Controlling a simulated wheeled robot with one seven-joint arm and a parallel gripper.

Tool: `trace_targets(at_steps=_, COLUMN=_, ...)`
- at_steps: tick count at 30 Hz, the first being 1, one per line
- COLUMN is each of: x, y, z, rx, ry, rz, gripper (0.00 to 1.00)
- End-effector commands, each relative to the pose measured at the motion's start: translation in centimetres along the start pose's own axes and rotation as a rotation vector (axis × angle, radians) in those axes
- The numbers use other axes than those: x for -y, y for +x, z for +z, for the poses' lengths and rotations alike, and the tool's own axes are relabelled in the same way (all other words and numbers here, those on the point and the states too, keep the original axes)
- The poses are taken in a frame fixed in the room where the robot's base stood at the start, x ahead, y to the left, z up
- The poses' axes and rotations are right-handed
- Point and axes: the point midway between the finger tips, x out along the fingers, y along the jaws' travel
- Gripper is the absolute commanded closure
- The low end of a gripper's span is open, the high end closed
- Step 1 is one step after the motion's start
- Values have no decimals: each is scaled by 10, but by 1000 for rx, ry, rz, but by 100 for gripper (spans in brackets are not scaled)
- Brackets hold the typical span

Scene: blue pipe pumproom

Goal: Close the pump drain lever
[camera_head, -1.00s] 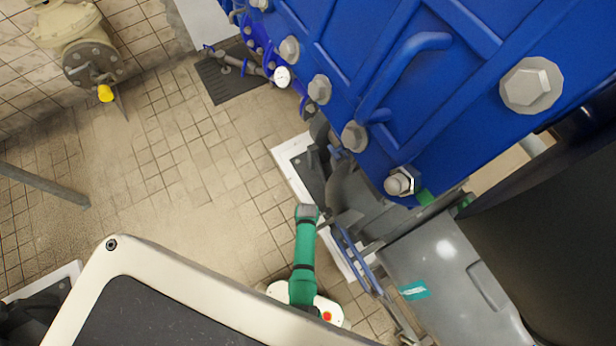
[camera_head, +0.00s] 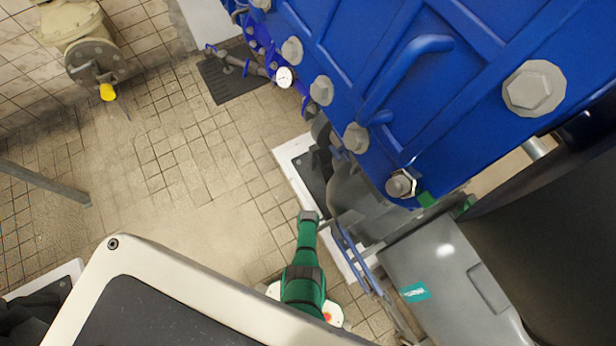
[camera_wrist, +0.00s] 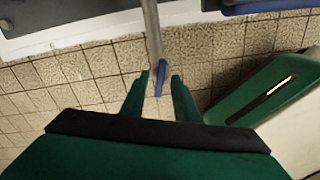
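In the wrist view, a thin grey pipe (camera_wrist: 152,30) comes down from the top edge. At its lower end is a small blue lever (camera_wrist: 161,72), which looks like the pump drain lever. My gripper (camera_wrist: 160,80) has its two green fingers apart, one on each side of the blue lever. The lever's lower end lies in the gap, with space showing at both sides. I cannot tell how deep it sits between the fingers. In the head view, my green arm reaches down beside the pump; the fingers and the lever cannot be made out there.
A large blue bolted unit (camera_head: 450,90) fills the upper right of the head view. The grey pump (camera_head: 365,205) stands on a white-edged plinth (camera_head: 290,160), with blue rails (camera_head: 355,255) close to my arm. A pressure gauge (camera_head: 284,77) sits farther back.

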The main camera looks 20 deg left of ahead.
Motion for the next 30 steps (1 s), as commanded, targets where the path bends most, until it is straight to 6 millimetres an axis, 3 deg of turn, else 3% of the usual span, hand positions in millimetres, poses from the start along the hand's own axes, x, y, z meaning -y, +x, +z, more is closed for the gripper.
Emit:
trace_targets(at_steps=13, x=0, y=3, z=0, rx=0, ry=0, rz=0, gripper=72)
trace_targets(at_steps=17, x=0, y=3, z=0, rx=0, ry=0, rz=0, gripper=100)
trace_targets(at_steps=30, x=0, y=3, z=0, rx=0, ry=54, rz=0, gripper=100)
